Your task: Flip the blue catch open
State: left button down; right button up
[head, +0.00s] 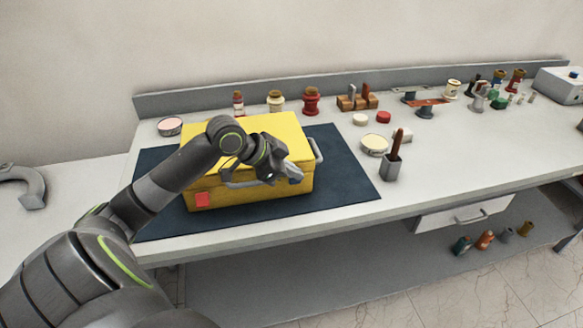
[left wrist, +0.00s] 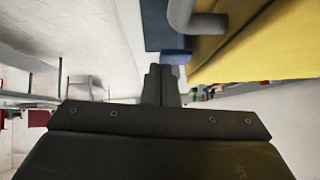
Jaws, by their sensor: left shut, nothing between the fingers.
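A yellow box (head: 250,128) with a grey front handle (head: 240,184) stands on a dark blue mat. A red catch (head: 202,199) is on its front at the left. My left gripper (head: 294,176) is at the front right of the box. Its fingers (left wrist: 162,72) are closed together and hold nothing. In the left wrist view a small blue piece (left wrist: 175,57), which looks like the blue catch, shows just beyond the fingertips, beside the yellow box wall (left wrist: 250,50). I cannot tell whether they touch. In the head view the gripper hides that catch. My right gripper is out of view.
The mat (head: 345,175) is clear to the right of the box. A grey holder (head: 392,167) with a brown-handled tool and a round tin (head: 374,144) stand beyond it. Several jars line the back. The grey handle (left wrist: 195,20) is close in the left wrist view.

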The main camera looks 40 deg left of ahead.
pick_arm(q)
jog(key=s+d+f+m+t+y+b, duration=0.2)
jog(key=b, duration=0.1)
jog(key=shift+d+f+t+y, duration=0.1)
jog(key=shift+f+t+y, duration=0.1)
jog(key=shift+t+y, duration=0.2)
jog(key=shift+w, duration=0.15)
jog(key=shift+w+a+r+p, duration=0.3)
jog(key=shift+w+a+p, duration=0.1)
jog(key=shift+a, duration=0.2)
